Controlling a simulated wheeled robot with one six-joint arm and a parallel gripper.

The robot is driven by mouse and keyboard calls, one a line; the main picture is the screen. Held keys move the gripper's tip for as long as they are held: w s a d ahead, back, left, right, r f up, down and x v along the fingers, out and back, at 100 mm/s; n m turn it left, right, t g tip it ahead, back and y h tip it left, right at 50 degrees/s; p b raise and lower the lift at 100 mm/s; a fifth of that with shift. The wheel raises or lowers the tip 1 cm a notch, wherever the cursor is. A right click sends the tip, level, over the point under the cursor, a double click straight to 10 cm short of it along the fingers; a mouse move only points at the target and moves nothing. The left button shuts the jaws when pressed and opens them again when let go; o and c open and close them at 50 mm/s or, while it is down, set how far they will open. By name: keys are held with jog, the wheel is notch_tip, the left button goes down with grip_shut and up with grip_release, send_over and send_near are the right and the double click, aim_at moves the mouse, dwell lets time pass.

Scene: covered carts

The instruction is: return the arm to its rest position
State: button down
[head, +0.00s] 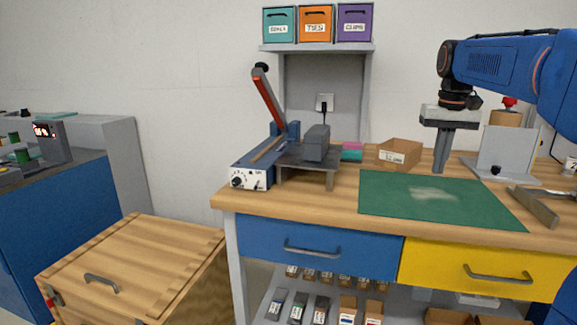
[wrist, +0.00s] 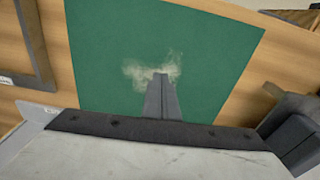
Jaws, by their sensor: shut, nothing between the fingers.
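My blue arm (head: 500,62) reaches in from the right in the head view, over the workbench. My gripper (head: 438,172) points straight down above the back part of the green mat. Its two fingers are together with nothing between them. In the wrist view my gripper (wrist: 160,78) shows as closed dark fingers over the green mat (wrist: 95,35). The fingertips appear near a pale dusty smudge (wrist: 135,71) on the mat; the gap between them and the mat is hard to judge.
The bench holds a sealer with a raised red lever (head: 268,98), a cardboard box (head: 400,153), a grey upright plate (head: 505,150) and a metal angle piece (head: 535,206). Labelled bins (head: 316,24) sit on a shelf behind. A wooden-lidded cart (head: 140,255) stands at lower left.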

jog(key=s+a+f+t, duration=0.1)
jog(key=s+a+f, duration=0.2)
jog(key=s+f, duration=0.5)
jog(key=s+a+f+n+t, duration=0.1)
jog(key=s+a+f, duration=0.2)
jog(key=s+f, duration=0.4)
jog(key=s+a+f+n+t, duration=0.1)
jog(key=s+a+f, duration=0.3)
jog(key=s+f, duration=0.4)
jog(key=s, duration=0.7)
jog(key=shift+s+f+t, duration=0.3)
jog(key=shift+s+t, duration=0.05)
jog(key=shift+t, duration=0.05)
